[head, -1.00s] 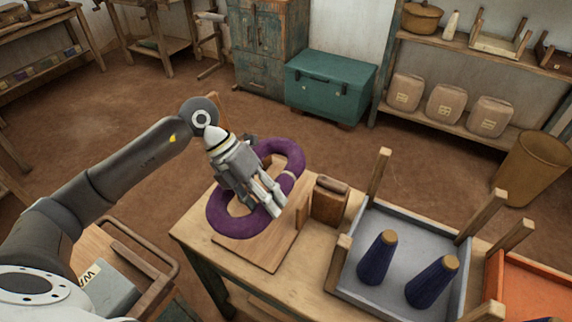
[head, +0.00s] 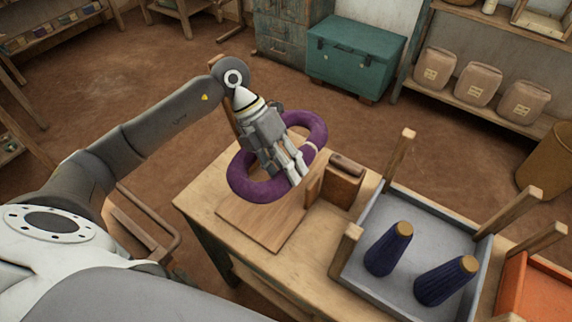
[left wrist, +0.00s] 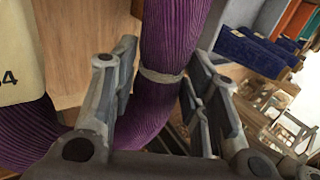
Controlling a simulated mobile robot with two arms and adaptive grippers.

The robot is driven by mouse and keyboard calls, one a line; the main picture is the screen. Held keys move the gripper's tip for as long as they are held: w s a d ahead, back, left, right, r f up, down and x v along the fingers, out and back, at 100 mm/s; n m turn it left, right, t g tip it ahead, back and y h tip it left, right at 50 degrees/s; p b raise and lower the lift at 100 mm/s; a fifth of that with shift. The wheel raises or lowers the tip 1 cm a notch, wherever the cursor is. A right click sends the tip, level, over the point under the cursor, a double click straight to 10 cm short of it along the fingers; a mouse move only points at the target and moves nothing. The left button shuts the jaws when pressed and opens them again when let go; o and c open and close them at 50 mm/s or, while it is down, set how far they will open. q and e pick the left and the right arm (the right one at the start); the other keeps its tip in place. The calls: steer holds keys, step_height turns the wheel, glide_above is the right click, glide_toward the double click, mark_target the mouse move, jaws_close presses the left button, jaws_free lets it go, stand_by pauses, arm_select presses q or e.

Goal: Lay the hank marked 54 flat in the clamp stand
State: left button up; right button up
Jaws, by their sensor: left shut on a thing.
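My left gripper (head: 300,172) is shut on a purple hank (head: 255,190), a thick oval ring with a pale band. In the left wrist view, the purple hank (left wrist: 172,35) passes between the two fingers, with the band near them. My right gripper is not in view.
A grey tray (head: 440,225) with corner posts holds two dark blue cones (head: 390,250) to the right on the table (head: 315,262). An orange tray (head: 530,290) is at the right edge. A green chest (head: 355,60) stands on the floor behind.

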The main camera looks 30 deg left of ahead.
arm_select(q)
steer(key=shift+s+f+b, duration=0.1)
steer(key=shift+f+b, duration=0.35)
steer(key=shift+f, duration=0.4)
steer(key=shift+f+b, duration=0.3)
steer(key=shift+f, duration=0.05)
step_height(320, 180, down, 4)
steer(key=b, duration=0.3)
steer(key=shift+f+b, duration=2)
steer(key=shift+f, duration=0.7)
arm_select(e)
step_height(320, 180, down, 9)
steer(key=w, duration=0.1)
arm_select(q)
steer(key=shift+s, duration=0.1)
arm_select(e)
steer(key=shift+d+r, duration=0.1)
arm_select(q)
steer(key=o, duration=0.9)
steer(key=shift+d, duration=0.1)
steer(key=shift+c, duration=0.2)
steer(key=o, duration=0.3)
